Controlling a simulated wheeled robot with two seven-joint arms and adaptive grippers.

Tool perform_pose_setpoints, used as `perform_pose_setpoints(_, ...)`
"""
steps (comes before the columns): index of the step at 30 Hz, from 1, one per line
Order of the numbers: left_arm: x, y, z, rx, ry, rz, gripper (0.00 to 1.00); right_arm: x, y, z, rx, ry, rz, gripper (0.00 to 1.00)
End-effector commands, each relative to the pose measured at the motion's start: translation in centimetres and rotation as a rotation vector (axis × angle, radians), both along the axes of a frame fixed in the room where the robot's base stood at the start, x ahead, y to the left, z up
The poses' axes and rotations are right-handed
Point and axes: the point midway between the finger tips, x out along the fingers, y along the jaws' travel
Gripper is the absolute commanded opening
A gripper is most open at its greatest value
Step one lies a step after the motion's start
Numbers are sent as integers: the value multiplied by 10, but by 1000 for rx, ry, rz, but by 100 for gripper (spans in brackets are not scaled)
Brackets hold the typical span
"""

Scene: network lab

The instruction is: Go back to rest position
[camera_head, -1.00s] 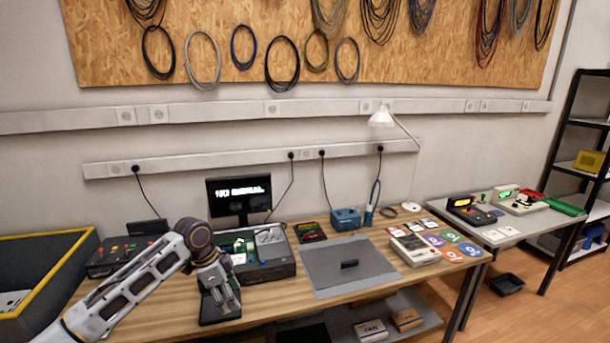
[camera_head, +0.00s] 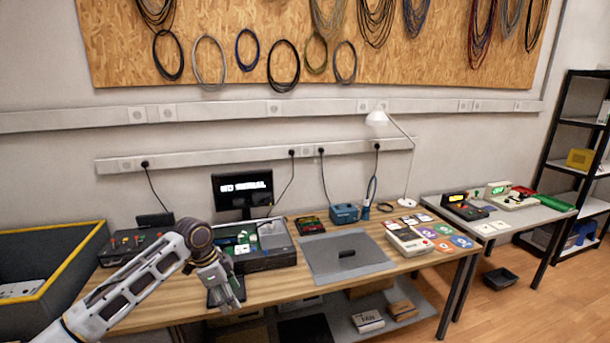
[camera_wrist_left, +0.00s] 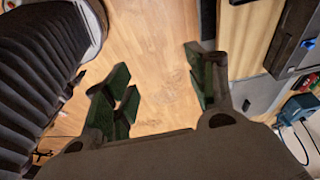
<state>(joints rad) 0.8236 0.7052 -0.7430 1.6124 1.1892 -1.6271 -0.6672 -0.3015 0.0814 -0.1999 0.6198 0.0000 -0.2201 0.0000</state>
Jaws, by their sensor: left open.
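My left arm comes in from the left in the head view, and its gripper (camera_head: 227,293) hangs near the front edge of the wooden workbench (camera_head: 290,284), by a dark flat item (camera_head: 219,296). In the left wrist view the left gripper's two fingers (camera_wrist_left: 160,95) stand wide apart with nothing between them, and only wooden floor shows past them. My right gripper is not in either view.
An open grey case (camera_head: 262,250), a grey mat (camera_head: 345,257) with a small black item, and a white box (camera_head: 408,241) lie on the bench. A yellow-edged dark bin (camera_head: 50,275) stands at left. A second table (camera_head: 495,223) is at right.

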Motion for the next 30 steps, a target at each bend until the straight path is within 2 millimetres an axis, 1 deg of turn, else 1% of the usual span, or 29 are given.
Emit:
perform_pose_setpoints(6, 0, 0, -1, 0, 1, 2, 57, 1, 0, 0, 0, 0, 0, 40)
perform_pose_setpoints(14, 7, 1, -16, -13, -5, 46, 57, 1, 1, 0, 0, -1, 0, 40)
perform_pose_setpoints(20, 14, 1, -34, -27, -11, 94, 57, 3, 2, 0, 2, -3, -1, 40)
perform_pose_setpoints(26, 23, 4, -65, -46, -16, 172, 57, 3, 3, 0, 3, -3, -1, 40)
perform_pose_setpoints(29, 27, 7, -87, -54, -19, 225, 57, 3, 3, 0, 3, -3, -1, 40)
perform_pose_setpoints(30, 29, 8, -97, -58, -20, 249, 57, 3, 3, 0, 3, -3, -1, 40)
